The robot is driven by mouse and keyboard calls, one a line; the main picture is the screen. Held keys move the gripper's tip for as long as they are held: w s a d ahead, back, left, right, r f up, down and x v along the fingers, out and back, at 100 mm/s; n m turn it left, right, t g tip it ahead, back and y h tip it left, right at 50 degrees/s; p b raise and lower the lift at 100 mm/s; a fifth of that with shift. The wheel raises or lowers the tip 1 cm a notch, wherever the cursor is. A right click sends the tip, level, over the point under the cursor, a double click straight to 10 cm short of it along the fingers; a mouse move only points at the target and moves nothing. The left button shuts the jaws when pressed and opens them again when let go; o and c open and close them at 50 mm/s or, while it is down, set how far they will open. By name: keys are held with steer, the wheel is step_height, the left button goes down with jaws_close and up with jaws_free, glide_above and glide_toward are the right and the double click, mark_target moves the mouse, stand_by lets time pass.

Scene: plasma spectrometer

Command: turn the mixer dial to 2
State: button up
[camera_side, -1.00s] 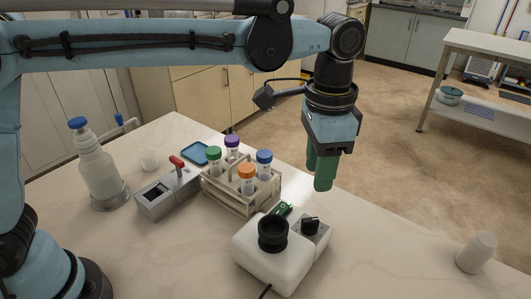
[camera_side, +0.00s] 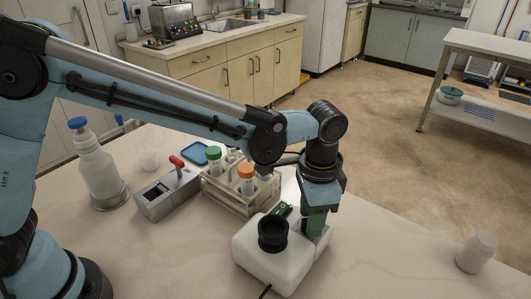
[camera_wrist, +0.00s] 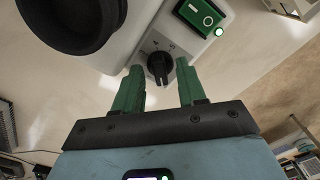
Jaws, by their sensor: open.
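The mixer (camera_side: 262,262) is a white rounded box on the table with a black cup-shaped holder (camera_side: 273,232) on top. It also shows in the wrist view (camera_wrist: 115,50). Its dial (camera_wrist: 160,66) is a black knob in the wrist view; the side view hides it behind my gripper. A green rocker switch (camera_wrist: 199,14) with a lit green lamp sits beside the dial. My gripper (camera_side: 316,228) points down at the dial. In the wrist view its green fingers (camera_wrist: 162,85) are open, one on each side of the knob, with nothing held.
A wooden rack (camera_side: 240,192) with capped tubes stands just behind the mixer. A grey device with a red lever (camera_side: 167,190) and a white bottle with a blue cap (camera_side: 97,170) are at left. A white cup (camera_side: 477,252) stands at right. The table between mixer and cup is clear.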

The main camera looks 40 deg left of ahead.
jaws_close()
steer(key=shift+m, duration=0.3)
steer(key=m, duration=0.3)
steer(key=shift+m, duration=0.4)
steer(key=m, duration=0.4)
steer(key=shift+m, duration=0.3)
steer(key=m, duration=0.8)
steer(key=shift+m, duration=0.3)
